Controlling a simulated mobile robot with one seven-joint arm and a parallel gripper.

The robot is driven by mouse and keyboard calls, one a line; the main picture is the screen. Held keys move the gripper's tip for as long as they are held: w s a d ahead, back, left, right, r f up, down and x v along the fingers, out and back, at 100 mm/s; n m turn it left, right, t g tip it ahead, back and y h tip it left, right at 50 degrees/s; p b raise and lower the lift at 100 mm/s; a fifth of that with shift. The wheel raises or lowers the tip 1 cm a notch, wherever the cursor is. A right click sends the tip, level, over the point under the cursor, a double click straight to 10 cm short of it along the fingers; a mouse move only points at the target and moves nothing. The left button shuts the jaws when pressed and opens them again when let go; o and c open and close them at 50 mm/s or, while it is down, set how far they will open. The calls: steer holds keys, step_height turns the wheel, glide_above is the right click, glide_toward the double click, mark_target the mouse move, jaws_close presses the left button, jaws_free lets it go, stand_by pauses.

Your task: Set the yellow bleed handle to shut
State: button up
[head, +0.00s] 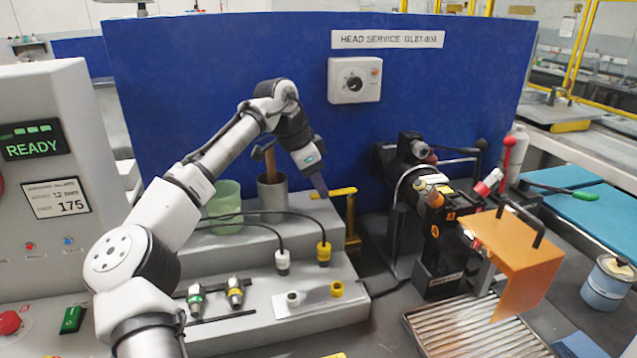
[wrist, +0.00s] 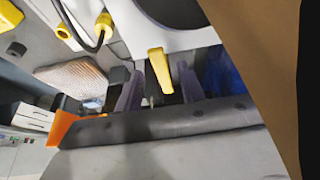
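The yellow bleed handle (head: 338,192) shows in the head view as a bar lying roughly level beside the grey stepped block, in front of the blue panel. In the wrist view the yellow handle (wrist: 160,71) points toward the camera's lower side and lies between my two fingers. My gripper (head: 320,188) reaches down to the handle's left end. In the wrist view my gripper (wrist: 158,88) is open, with a gap visible on each side of the handle. I cannot tell whether either finger touches it.
A grey cup (head: 272,193) with a brown wooden handle (head: 270,160) stands close left of my gripper. A green cup (head: 224,208) is farther left. The black clamp assembly and orange guard (head: 515,250) stand to the right.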

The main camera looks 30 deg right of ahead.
steer(key=shift+d+f, duration=0.2)
steer(key=shift+f, duration=0.25)
jaws_close()
